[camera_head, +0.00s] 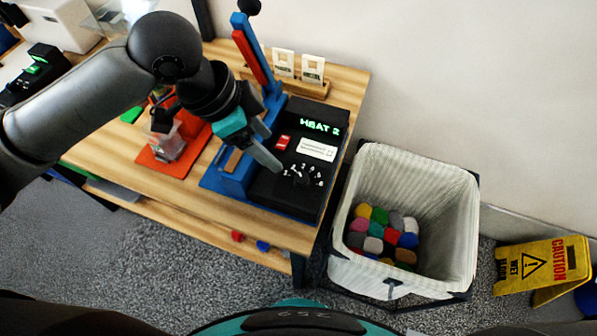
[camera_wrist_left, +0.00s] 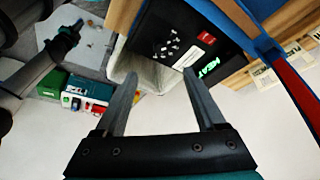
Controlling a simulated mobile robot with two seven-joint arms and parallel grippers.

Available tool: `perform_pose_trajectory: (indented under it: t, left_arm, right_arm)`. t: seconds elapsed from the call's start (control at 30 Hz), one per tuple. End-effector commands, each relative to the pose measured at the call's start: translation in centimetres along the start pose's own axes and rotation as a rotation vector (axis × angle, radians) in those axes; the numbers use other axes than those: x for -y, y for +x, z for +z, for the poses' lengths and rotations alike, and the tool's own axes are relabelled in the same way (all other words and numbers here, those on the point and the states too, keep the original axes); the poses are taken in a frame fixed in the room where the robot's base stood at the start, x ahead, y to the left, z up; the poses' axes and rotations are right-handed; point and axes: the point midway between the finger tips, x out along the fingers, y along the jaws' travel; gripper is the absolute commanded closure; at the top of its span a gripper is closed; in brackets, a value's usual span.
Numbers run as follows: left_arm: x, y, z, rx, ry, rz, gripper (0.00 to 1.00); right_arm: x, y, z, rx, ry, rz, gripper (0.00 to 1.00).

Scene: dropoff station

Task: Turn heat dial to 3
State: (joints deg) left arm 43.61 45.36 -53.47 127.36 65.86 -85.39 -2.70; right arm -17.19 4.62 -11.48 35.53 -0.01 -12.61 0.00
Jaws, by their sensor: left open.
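The heat press (camera_head: 330,118) has a black body on a blue base at the right end of the wooden table. Its green display (camera_head: 320,128) reads HEAT 2. The heat dial (camera_head: 302,175) is a dark area ringed with white marks on the front of the panel; its pointer is too small to read. My left gripper (camera_head: 271,146) is open and empty above the press, with its fingers up and left of the dial. In the left wrist view the dial (camera_wrist_left: 168,48) shows beyond the gap between the fingertips (camera_wrist_left: 160,76). My right gripper (camera_wrist_left: 66,38) seems to show small and dark there.
A red button (camera_head: 283,143) and a white label (camera_head: 317,149) sit beside the dial. The blue and red lever (camera_head: 246,50) rises behind my gripper. An orange fixture (camera_head: 172,157) stands left of the press. A hamper (camera_head: 455,205) with coloured bundles stands right of the table.

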Motion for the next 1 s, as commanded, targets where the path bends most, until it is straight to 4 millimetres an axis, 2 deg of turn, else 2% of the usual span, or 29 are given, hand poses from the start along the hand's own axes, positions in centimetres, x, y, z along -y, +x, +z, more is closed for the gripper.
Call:
perform_pose_trajectory:
  t: [0.4, 0.6, 0.8, 1.0]
  left_arm:
    - [-0.1, 9.0, 0.1, 0.000, -0.001, 0.002, 0.28]
    - [-0.1, 12.4, 0.1, 0.000, 0.000, 0.001, 0.28]
    - [0.0, 13.9, 0.0, -0.001, 0.000, -0.001, 0.28]
    - [0.0, 14.1, 0.0, -0.001, 0.001, -0.001, 0.28]
  right_arm:
    - [0.0, 1.9, 0.2, 0.000, 0.000, 0.000, 1.00]
    - [0.0, 2.5, 0.2, 0.000, 0.000, 0.000, 1.00]
    - [0.0, 2.8, 0.3, 0.000, 0.000, 0.000, 1.00]
    - [0.0, 2.8, 0.3, 0.000, 0.001, 0.000, 1.00]
